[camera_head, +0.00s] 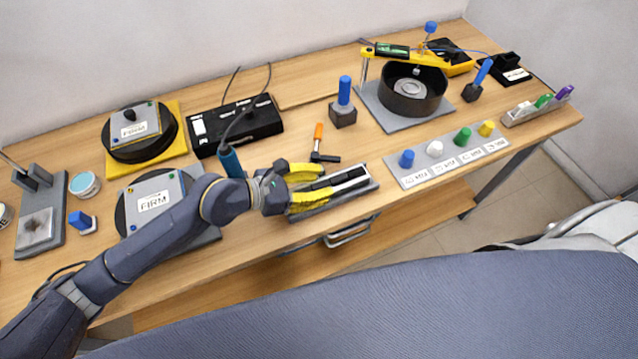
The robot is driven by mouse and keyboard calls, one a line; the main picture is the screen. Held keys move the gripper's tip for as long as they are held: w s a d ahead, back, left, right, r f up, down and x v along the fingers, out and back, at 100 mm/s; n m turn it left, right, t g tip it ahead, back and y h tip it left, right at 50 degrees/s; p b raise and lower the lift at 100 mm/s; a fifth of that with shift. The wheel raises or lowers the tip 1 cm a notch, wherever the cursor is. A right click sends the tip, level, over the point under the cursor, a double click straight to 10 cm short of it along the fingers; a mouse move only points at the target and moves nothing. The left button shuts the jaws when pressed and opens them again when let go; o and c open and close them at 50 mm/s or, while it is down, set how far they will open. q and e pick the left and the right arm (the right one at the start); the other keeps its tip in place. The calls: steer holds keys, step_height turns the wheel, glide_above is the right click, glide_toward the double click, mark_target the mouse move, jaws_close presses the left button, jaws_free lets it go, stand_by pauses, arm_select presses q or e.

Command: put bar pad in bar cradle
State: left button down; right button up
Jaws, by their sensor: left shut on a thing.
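My left gripper (324,183), with yellow fingers, is low over the bar cradle (366,188) near the table's front edge. It is shut on a long dark bar, which I take to be the bar pad (346,179). The bar pad lies lengthwise along the cradle, its right part showing beyond the fingers. The fingers hide its left part and much of the cradle. I cannot tell whether the bar pad rests fully in the cradle or is slightly above it. My right gripper is not in view.
An orange-handled tool (318,136) and a blue-handled block (343,110) stand behind the cradle. A board with coloured knobs (447,158) is at its right. A round pad marked FIRM (154,201) lies under my left arm. A black box (236,124) is behind.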

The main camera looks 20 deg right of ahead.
arm_select(q)
steer(key=shift+f, duration=0.25)
steer(key=shift+f, duration=0.1)
steer(key=c, duration=0.9)
jaws_free()
steer(key=shift+o, duration=0.2)
steer(key=v, duration=1.2)
